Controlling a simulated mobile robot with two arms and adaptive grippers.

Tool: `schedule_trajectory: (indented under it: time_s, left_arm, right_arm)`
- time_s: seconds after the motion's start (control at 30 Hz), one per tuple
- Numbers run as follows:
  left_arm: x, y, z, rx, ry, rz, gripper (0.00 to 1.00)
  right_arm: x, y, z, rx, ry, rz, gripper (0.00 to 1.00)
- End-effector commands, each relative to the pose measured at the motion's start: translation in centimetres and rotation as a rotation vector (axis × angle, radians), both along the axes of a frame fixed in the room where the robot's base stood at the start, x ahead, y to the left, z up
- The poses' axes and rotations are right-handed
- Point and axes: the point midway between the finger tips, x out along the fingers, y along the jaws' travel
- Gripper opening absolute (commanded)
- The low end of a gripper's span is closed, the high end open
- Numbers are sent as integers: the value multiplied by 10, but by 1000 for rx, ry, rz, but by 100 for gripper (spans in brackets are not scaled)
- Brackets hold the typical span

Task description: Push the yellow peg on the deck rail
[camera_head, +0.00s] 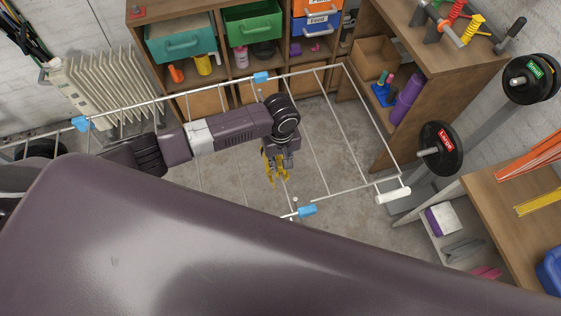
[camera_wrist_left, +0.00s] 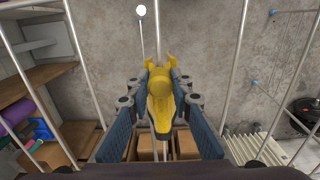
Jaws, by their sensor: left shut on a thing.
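The yellow peg (camera_wrist_left: 159,88) is between the two fingers of my left gripper (camera_head: 276,172), which is shut on it. In the left wrist view the peg's jaws point away from me, in line with a thin white rod (camera_wrist_left: 157,28) of the drying rack. I cannot tell whether the jaws are around the rod or just in front of it. In the head view the fingers point down over the rack's frame (camera_head: 340,192), and only small yellow parts show between and beside them. My right gripper is not in view.
Blue joints (camera_head: 307,210) sit on the rack frame. Behind it stand a wooden shelf with a green drawer (camera_head: 252,22) and a white radiator (camera_head: 100,85). A weight stand with black plates (camera_head: 440,149) is at the right. Grey floor shows between the rods.

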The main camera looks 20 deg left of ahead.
Motion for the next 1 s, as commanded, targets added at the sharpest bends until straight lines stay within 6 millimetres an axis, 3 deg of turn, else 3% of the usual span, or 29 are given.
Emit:
schedule_trajectory:
  time_s: [1.0]
  left_arm:
    - [0, 0, -40, -1, -1, 0, 0]
  right_arm:
    - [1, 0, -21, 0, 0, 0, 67]
